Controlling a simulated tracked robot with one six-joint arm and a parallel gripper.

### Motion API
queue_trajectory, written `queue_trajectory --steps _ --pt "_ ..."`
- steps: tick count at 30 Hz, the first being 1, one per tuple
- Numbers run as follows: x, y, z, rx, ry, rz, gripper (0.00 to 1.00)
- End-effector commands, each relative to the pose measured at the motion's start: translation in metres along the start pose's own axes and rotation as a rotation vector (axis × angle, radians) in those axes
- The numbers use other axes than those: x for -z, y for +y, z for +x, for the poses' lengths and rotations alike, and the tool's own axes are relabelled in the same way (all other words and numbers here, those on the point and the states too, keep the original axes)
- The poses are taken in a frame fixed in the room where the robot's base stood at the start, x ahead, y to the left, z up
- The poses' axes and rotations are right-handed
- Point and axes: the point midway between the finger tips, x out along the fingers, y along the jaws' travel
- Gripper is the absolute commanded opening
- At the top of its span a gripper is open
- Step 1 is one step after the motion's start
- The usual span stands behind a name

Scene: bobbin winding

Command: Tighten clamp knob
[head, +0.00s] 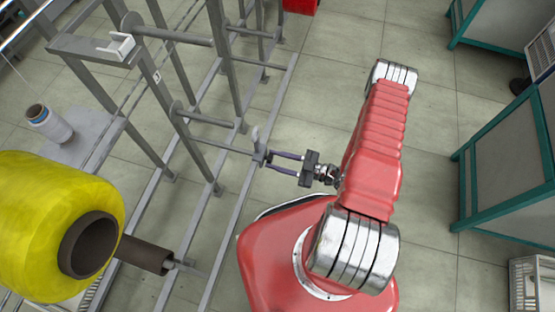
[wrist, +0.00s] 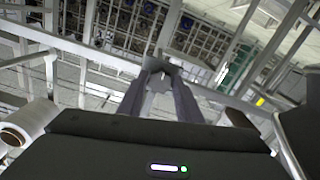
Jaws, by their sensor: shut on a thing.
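The clamp knob (head: 258,155) is a small grey piece at the end of a thin grey rod on the metal frame, with a short lever standing up from it. My gripper (head: 269,161) reaches it from the right, with its two dark fingers shut on the knob. In the wrist view my gripper (wrist: 158,78) has its fingers running up to the grey knob (wrist: 160,66), which they partly hide.
The grey metal frame (head: 160,92) fills the left. A large yellow bobbin (head: 40,215) sits at lower left, and a white spool (head: 50,125) stands on a grey plate behind it. Teal-framed cabinets (head: 500,160) stand at right, with open floor (head: 430,110) between.

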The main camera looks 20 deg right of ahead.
Motion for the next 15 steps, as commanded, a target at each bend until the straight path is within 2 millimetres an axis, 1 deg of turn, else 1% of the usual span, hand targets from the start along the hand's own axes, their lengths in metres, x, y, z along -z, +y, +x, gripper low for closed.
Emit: queue_trajectory --steps 1,8,15 --pt "-0.0023 -0.0016 0.0002 0.003 -0.007 0.002 0.34" --pt "-0.0012 -0.0008 0.0002 0.002 -0.004 0.000 0.50" --pt "-0.0006 -0.0002 -0.0001 0.001 -0.002 -0.001 0.51"
